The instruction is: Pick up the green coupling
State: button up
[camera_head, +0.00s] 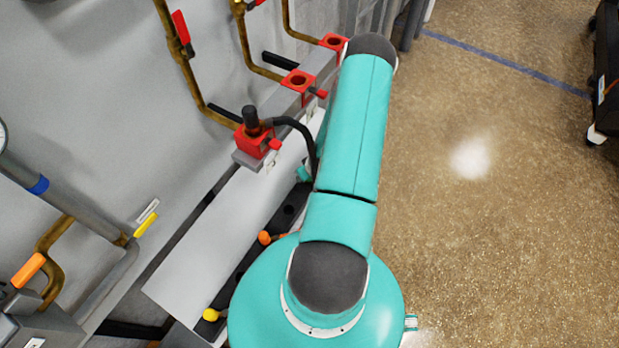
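I cannot make out a green coupling for certain. A small green-teal piece (304,173) shows at the left edge of my teal arm, by the black hose; I cannot tell whether it is the coupling or part of my arm. My arm spans the middle of the view and hides what lies behind it. My gripper is not visible.
Red fittings (298,82) sit along a grey rail by the wall. The nearest red fitting (254,143) bears a black plug (250,117) with a black hose (301,129). Brass pipes (180,62) run up the wall. A pale panel (215,240) lies left of my arm.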

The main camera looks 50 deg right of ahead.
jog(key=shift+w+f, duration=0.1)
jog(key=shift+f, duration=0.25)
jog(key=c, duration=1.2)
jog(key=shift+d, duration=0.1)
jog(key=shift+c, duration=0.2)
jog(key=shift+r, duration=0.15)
